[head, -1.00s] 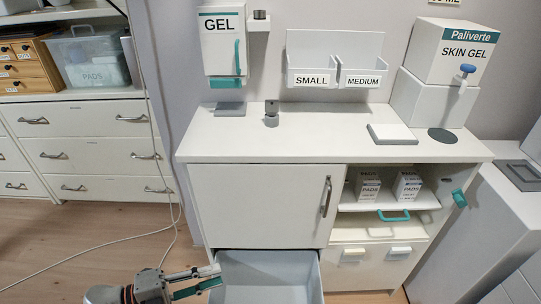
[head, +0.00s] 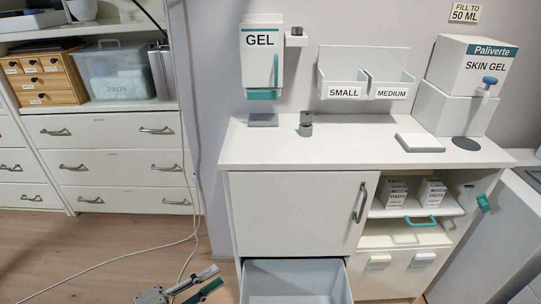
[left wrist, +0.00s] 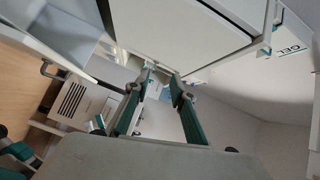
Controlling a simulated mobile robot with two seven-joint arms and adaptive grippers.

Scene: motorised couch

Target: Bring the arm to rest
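My left gripper (head: 219,276) shows at the bottom of the head view, to the left of the open drawer (head: 296,282) and apart from it in the picture. Its fingers are spread, with nothing visible between them. In the left wrist view, the left gripper (left wrist: 162,77) shows two separated fingers with teal pads. The drawer is pulled out at the bottom of the white cabinet (head: 292,215), and the visible part of its inside looks empty. My right arm and gripper are in neither view.
A closed door with a metal handle (head: 360,203) sits above the drawer. A teal-handled shelf tray (head: 407,221) is at right. A white cable (head: 135,256) crosses the wooden floor (head: 60,262) at left. Drawer units (head: 110,150) stand along the left wall.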

